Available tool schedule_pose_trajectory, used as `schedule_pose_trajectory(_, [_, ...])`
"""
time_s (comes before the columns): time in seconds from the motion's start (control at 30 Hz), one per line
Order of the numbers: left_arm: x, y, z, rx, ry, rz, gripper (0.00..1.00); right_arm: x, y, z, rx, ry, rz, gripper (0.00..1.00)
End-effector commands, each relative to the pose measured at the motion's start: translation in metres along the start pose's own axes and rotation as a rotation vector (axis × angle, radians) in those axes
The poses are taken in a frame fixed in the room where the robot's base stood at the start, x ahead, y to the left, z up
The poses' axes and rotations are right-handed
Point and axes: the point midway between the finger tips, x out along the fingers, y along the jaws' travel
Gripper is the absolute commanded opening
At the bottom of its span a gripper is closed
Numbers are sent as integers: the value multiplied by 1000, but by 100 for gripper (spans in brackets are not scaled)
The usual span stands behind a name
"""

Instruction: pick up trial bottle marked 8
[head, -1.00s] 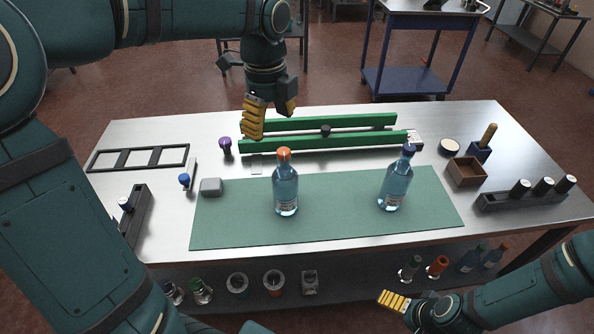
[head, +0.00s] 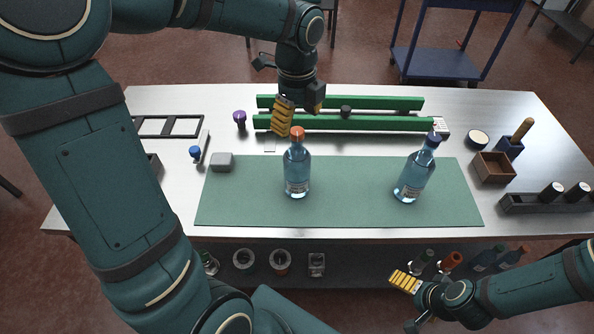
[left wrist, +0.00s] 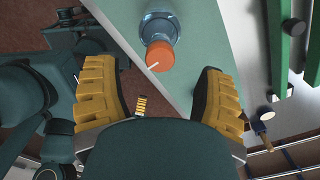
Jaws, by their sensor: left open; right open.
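A clear blue bottle with an orange cap (head: 297,172) stands upright on the green mat (head: 345,205). A second blue bottle with a dark blue cap (head: 415,175) stands on the mat to its right. I cannot read a number on either label. My left gripper (head: 290,126) is open and empty, just behind and above the orange cap in the head view. In the left wrist view the orange cap (left wrist: 160,55) lies between the spread yellow fingers (left wrist: 160,88), beyond their tips. My right gripper (head: 406,290) is open and empty, low in front of the table.
Green rails (head: 340,122) lie behind the mat. A grey block (head: 222,161) sits at the mat's left corner. A wooden box (head: 494,167) and a dark rack (head: 545,203) stand at the right. Several bottles and jars sit on the lower shelf.

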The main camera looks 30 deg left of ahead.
Motion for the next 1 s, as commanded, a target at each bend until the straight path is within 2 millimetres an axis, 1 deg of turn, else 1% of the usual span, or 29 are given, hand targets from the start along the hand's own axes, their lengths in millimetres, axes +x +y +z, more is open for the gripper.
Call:
schedule_pose_trajectory(0.2, [32,1,0,0,2,4,70,6,2,3,-2,-5,-1,100])
schedule_pose_trajectory(0.3, [43,1,0,1,1,3,70,8,3,4,-2,-8,-1,100])
schedule_pose_trajectory(0.43, [50,1,0,1,0,2,70,8,3,4,-3,-9,-1,100])
schedule_pose_trajectory(0.63, [49,1,0,0,0,1,70,8,3,4,-3,-9,-1,100])
schedule_pose_trajectory(0.67, [49,1,0,0,0,1,68,8,3,4,-3,-9,-1,100])
schedule_pose_trajectory(0.7, [49,1,0,0,0,1,54,8,3,4,-3,-9,-1,100])
schedule_pose_trajectory(0.77, [49,1,0,0,0,1,33,8,3,4,-3,-9,-1,100])
schedule_pose_trajectory(0.8, [49,1,0,0,0,1,19,8,3,4,-3,-9,-1,100])
schedule_pose_trajectory(0.83, [49,1,0,0,0,1,8,8,3,4,-3,-8,-1,100])
schedule_pose_trajectory(0.87, [49,1,0,0,0,1,0,8,3,4,-3,-8,-1,100])
schedule_pose_trajectory(1.0, [48,0,0,0,0,-1,0,8,3,4,-3,-8,-1,100])
